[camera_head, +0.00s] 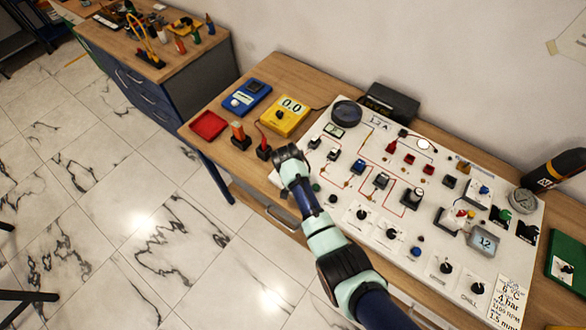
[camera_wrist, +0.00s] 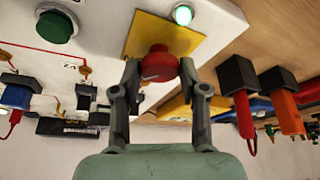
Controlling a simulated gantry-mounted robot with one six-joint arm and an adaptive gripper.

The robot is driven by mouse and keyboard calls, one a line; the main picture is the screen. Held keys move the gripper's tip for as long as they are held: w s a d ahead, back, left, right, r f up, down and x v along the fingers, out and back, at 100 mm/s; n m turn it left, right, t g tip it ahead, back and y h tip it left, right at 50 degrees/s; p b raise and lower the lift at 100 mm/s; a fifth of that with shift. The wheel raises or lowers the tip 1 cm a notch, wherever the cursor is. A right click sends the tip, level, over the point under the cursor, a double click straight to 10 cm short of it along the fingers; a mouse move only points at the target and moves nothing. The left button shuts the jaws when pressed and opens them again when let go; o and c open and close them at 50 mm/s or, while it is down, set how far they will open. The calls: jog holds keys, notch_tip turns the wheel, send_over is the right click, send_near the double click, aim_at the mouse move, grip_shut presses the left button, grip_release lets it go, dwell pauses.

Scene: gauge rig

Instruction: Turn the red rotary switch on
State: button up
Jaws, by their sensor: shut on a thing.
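The red rotary switch (camera_wrist: 158,65) is a round red knob on a yellow square plate (camera_wrist: 140,32) in the wrist view. My gripper (camera_wrist: 158,80) has one finger on each side of the knob and is shut on it. In the head view my gripper (camera_head: 289,155) is at the left edge of the white panel (camera_head: 330,235) and hides the switch. A small lamp (camera_wrist: 183,14) beside the yellow plate glows green in the wrist view. Any pointer mark on the knob cannot be made out.
A green button (camera_wrist: 57,27) is near the switch. Knobs and wires crowd the panel to the right.

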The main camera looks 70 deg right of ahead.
jog(key=shift+m, duration=0.5)
jog(key=o, duration=1.1)
jog(key=v, duration=1.2)
jog(key=shift+w, duration=0.15)
